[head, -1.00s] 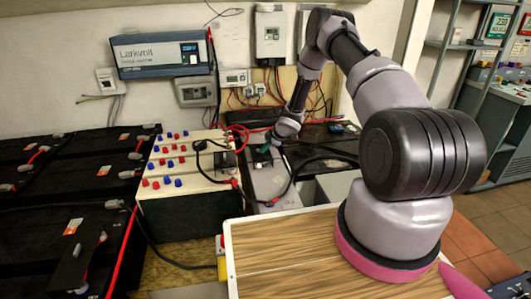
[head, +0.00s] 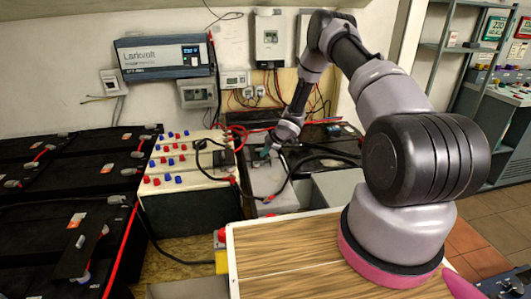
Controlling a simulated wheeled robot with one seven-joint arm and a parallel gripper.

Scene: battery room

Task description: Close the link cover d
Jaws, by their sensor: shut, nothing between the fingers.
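My gripper (head: 267,153) is at the far end of my arm, small in the head view, pointing down over a grey box (head: 265,184). Its fingers are shut with nothing between them. The fingertips are close to the box's top, but I cannot tell whether they touch. The link cover d cannot be made out for certain; no letter d is readable. A dark raised flap (head: 82,247) with an orange-and-white label stands among the black batteries at the lower left, far from my gripper.
A cream box with red and blue terminals (head: 190,190) stands left of the grey box. Black cables (head: 290,182) loop beside my gripper. Black batteries (head: 30,215) fill the left. A wood-topped surface (head: 285,245) lies in front; wall devices (head: 165,56) hang behind.

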